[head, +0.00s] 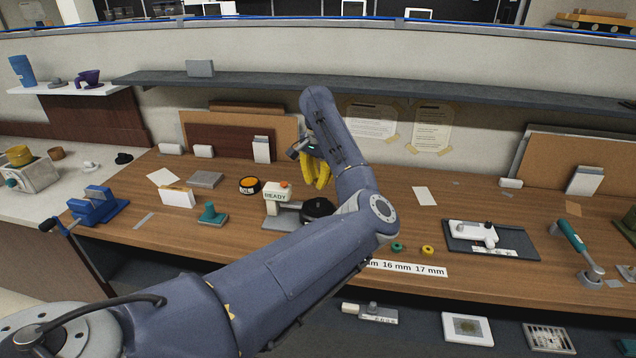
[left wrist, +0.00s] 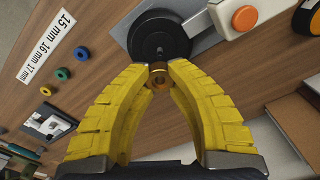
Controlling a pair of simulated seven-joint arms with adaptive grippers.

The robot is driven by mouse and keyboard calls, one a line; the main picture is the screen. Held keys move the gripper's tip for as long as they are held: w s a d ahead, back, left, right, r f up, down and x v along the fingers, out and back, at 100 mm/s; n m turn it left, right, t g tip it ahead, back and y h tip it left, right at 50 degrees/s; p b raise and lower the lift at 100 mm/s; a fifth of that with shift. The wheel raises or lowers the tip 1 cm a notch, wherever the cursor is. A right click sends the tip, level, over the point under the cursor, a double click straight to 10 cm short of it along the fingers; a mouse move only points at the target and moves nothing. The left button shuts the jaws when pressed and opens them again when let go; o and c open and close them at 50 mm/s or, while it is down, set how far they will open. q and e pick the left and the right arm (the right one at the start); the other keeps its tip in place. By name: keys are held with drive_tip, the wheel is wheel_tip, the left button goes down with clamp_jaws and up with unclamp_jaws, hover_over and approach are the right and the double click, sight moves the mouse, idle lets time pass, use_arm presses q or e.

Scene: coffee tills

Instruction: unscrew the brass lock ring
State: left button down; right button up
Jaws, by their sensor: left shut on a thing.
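My left gripper (head: 318,178) points down just behind the white READY machine in the head view. In the left wrist view its yellow fingers (left wrist: 158,72) close at the tips on the small brass lock ring (left wrist: 159,84), partly hidden by them. The ring shows beside a black round disc (left wrist: 145,42) on the machine's grey base. The black disc also shows in the head view (head: 318,206), but there I cannot make out the ring. My right gripper is in neither view.
The READY machine (head: 274,201) has an orange button (left wrist: 245,18). Small green (head: 397,247) and yellow (head: 428,250) rings lie by a millimetre label strip (head: 420,269). A teal stand (head: 211,215) and a blue vise (head: 97,207) are left. A grey shelf (head: 400,92) hangs behind.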

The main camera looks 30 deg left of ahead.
use_arm(q)
drive_tip(key=shift+r, duration=2.25)
